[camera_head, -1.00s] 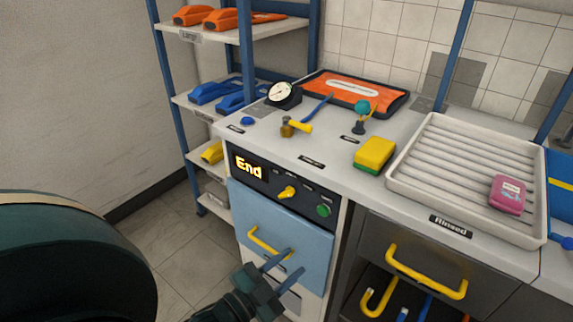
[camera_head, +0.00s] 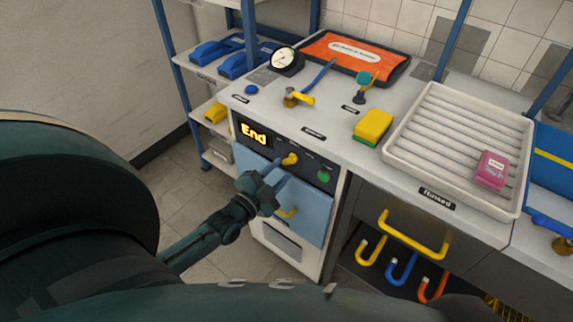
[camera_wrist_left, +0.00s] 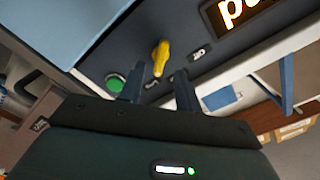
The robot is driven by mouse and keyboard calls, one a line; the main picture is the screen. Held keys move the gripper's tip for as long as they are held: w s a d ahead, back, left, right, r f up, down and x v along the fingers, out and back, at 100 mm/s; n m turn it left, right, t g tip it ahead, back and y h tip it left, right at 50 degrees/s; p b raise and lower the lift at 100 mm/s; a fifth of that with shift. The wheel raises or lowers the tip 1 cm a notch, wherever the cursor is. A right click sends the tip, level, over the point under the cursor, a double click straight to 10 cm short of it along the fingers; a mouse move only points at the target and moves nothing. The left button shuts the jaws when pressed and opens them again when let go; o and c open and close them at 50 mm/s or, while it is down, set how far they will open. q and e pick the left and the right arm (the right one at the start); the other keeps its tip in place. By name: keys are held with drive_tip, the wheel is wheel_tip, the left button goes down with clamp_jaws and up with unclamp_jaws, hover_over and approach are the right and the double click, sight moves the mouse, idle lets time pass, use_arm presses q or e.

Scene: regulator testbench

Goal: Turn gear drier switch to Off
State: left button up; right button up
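The gear drier has a dark control panel (camera_head: 258,151) above a light blue door (camera_head: 310,205). The yellow switch knob (camera_head: 290,159) sits on the panel, left of a green button (camera_head: 323,176). My left gripper (camera_head: 278,172) is open and empty, fingers pointing at the knob from the lower left. In the left wrist view the knob (camera_wrist_left: 160,57) appears just beyond the gap between the two fingers (camera_wrist_left: 160,88); contact cannot be told. My right gripper is not in view.
The worktop above holds a yellow sponge (camera_head: 373,126), a gauge (camera_head: 286,60), a brass fitting (camera_head: 298,97) and a ribbed white tray (camera_head: 395,147). A yellow handle (camera_head: 413,238) juts from the drawer at right. A shelf rack (camera_head: 178,78) stands behind left.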

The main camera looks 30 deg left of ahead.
sight(289, 163)
use_arm(q)
drive_tip(key=shift+w+d, duration=0.15)
drive_tip(key=shift+w, duration=1.65)
drive_tip(key=shift+c, duration=0.5)
clamp_jaws()
